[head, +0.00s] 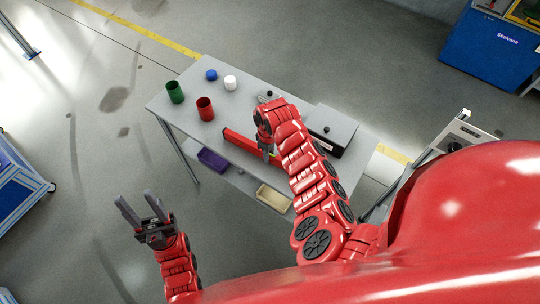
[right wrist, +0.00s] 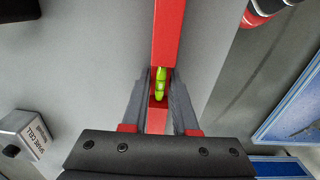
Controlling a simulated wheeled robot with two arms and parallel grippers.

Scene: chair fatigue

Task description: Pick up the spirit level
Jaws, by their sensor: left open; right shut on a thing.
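The spirit level is a long red bar (head: 238,139) at the near edge of the grey table (head: 190,85) in the head view; part is hidden by my right arm. In the right wrist view, the spirit level (right wrist: 166,28) runs up the picture, its green vial between the fingers. My right gripper (head: 268,152) is shut on it around the vial, with one finger on each side (right wrist: 160,78). I cannot tell whether the level is clear of the tabletop. My left gripper (head: 136,198) is open and empty, away from the table at the lower left.
A purple bin (head: 212,160) and cream bin (head: 273,198) sit below the tabletop.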

